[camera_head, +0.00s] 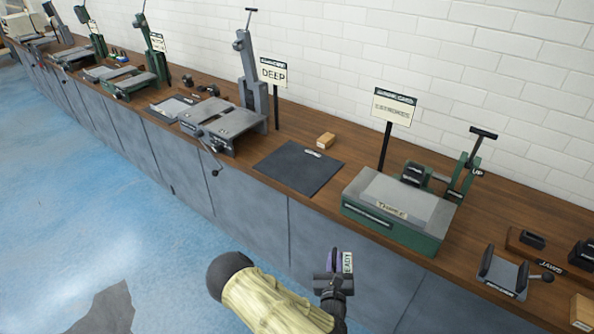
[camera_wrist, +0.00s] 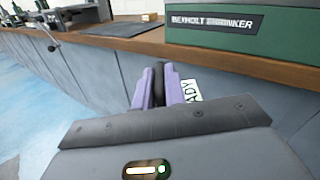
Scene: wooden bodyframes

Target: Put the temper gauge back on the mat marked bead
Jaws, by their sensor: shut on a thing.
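My gripper (camera_head: 335,268) is in front of the bench, over the floor side, below the worktop edge. In the wrist view its purple fingers (camera_wrist: 161,88) are shut on a dark thing (camera_wrist: 158,84), mostly hidden between them. A white tag ending in "ADY" (camera_wrist: 192,90) shows beside the right finger. I cannot make out enough of the held thing to confirm it is the temper gauge. A dark square mat (camera_head: 295,172) lies empty on the bench, up and left of my gripper. Its small white label (camera_head: 313,154) is too small to read.
The wooden bench (camera_head: 330,195) runs along a white brick wall. A green machine (camera_head: 390,228) stands right of the mat. A grey machine (camera_head: 222,125) with a "DEEP" sign (camera_head: 273,73) stands left. A small wooden block (camera_head: 326,140) sits behind the mat. Grey cabinet fronts (camera_head: 245,200) lie below.

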